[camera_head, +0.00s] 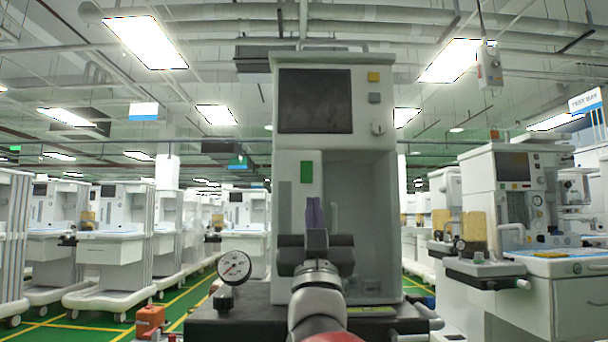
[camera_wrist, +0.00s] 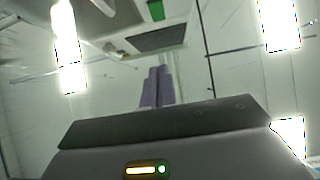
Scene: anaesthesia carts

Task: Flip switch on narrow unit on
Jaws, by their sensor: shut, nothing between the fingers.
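The narrow unit (camera_head: 352,215) stands straight ahead, a tall pale cabinet with a dark screen (camera_head: 315,101) at its top. A green rectangular piece (camera_head: 306,172) sits on its front panel below the screen; it also shows at the top of the wrist view (camera_wrist: 156,10). A yellow button, a grey button and a round knob (camera_head: 378,128) sit right of the screen. I cannot tell which is the switch or its position. My gripper (camera_head: 316,206) points upward, its purple fingers shut and empty, below the green piece in the picture. The fingers show in the wrist view (camera_wrist: 157,87).
A round gauge (camera_head: 234,267) stands on the dark base shelf (camera_head: 250,312) left of my arm. An orange box (camera_head: 150,320) is at lower left. Another wide cart (camera_head: 570,270) stands at right. Rows of carts fill both sides, with green floor aisles between them.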

